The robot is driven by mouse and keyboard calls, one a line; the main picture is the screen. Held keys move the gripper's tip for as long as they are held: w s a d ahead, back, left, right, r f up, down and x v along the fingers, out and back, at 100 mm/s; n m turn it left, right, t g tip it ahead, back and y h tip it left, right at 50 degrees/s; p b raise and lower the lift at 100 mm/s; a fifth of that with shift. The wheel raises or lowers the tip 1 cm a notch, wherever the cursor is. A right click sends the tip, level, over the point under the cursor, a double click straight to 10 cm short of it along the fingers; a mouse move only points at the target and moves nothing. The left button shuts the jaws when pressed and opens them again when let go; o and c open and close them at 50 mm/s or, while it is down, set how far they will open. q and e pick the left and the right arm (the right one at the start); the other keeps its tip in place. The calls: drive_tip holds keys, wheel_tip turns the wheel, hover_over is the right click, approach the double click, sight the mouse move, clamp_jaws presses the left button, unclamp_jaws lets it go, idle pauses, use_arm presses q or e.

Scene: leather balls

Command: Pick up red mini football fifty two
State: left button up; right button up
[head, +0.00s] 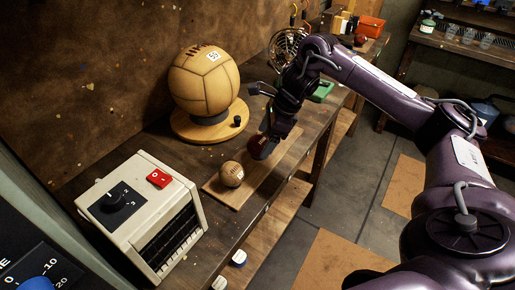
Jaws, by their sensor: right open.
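A small dark red ball (262,147) lies on a wooden board (222,194) on the workbench, beside a tan mini ball (231,174). I cannot read a number on the red ball. Another small dark red ball (360,39) lies at the far end of the bench. My right gripper (263,112) is open and empty, just above and behind the nearer red ball. One finger is close to the top of this ball; I cannot tell whether they touch. My left gripper is out of view.
A cream switch box (145,214) stands at the near left. A fan (286,48) and an orange box (370,26) stand farther back. Floor is open right of the bench.

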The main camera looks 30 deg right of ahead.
sight(262, 138)
drive_tip(key=x, duration=0.3)
drive_tip(key=shift+w+a+f+p, duration=0.25)
drive_tip(key=shift+a+p, duration=0.05)
drive_tip(key=shift+p, duration=0.05)
drive_tip(key=c, duration=1.1)
drive_tip(key=shift+r, duration=0.1)
